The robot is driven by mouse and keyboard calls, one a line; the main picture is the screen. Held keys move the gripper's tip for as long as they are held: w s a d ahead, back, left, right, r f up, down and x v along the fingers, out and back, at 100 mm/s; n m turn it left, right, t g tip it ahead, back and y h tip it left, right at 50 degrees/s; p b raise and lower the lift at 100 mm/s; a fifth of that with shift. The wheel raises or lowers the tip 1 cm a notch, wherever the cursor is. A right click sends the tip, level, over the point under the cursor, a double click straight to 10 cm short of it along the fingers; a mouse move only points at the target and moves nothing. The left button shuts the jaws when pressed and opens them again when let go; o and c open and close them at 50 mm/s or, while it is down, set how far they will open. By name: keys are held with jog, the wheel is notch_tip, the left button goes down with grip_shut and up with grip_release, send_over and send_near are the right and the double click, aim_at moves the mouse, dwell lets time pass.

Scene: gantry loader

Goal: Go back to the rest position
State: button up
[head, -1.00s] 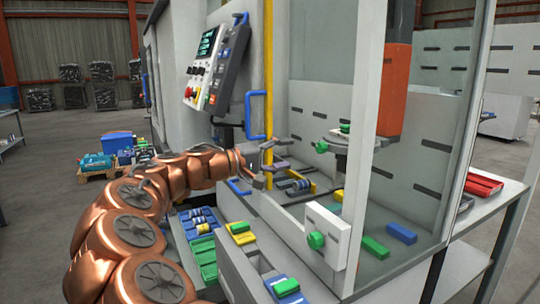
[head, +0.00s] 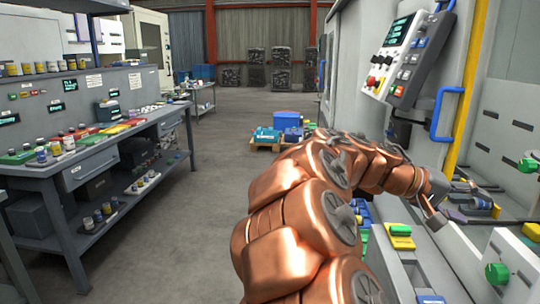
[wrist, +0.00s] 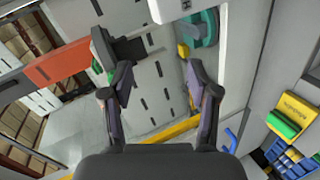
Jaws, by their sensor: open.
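My gripper (head: 448,203) is at the end of my copper-coloured arm, near the open side of the grey machine at the right of the head view. In the wrist view my gripper (wrist: 158,84) shows two dark fingers spread apart with nothing between them. The machine's light grey inner wall with dark slots shows beyond the fingers. A yellow block with a green piece on it (head: 400,236) lies below the gripper in the head view. Part of the machine interior is cut off by the right picture edge.
A control panel (head: 407,58), a blue handle (head: 447,115) and a yellow post (head: 467,90) stand close to the arm. A long grey workbench (head: 105,152) with bottles and boxes stands at left. Blue crates (head: 288,122) lie behind. The floor between is clear.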

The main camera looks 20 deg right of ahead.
jog(key=s+a+f+n+t+y, duration=0.2)
jog(key=a+f+n+t+y, duration=0.35)
jog(key=a+f, duration=1.25)
jog(key=s+a+f+n+g+y, duration=0.1)
jog(key=s+a+f+y, duration=0.25)
jog(key=a, duration=0.65)
jog(key=s+a+f+n+y, duration=0.2)
jog(key=s+a+y, duration=0.15)
jog(key=a, duration=0.75)
jog(key=s+p+v, duration=0.2)
jog(key=p+v, duration=1.1)
jog(key=shift+a+r, duration=0.2)
jog(key=shift+r, duration=0.4)
